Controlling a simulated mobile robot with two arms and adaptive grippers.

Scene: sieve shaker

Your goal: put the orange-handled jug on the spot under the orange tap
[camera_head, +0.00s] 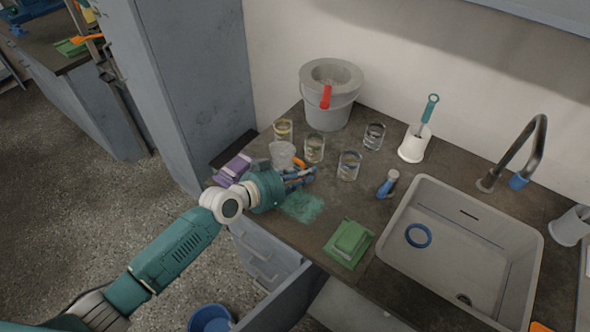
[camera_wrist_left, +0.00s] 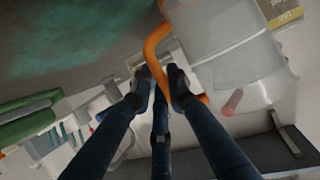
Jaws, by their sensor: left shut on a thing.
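The translucent jug (camera_head: 282,155) is on or just above the left end of the dark counter; I cannot tell which. Its orange handle (camera_head: 299,162) faces right, partly behind my left gripper (camera_head: 304,176). In the left wrist view, the jug (camera_wrist_left: 228,60) is at upper right, and the fingertips of my left gripper (camera_wrist_left: 163,88) are shut on the lower part of its orange handle (camera_wrist_left: 151,48). I see no tap that is clearly orange; the dark tap (camera_head: 535,145) by the sink has a blue part. My right gripper is out of view.
Several glasses (camera_head: 314,147) stand close behind and right of the jug. A grey bucket (camera_head: 339,97) with a red handle is behind them. A purple item (camera_head: 233,167) lies left. A green spill (camera_head: 301,206), green pads (camera_head: 348,243) and the sink (camera_head: 392,232) lie nearer or rightward.

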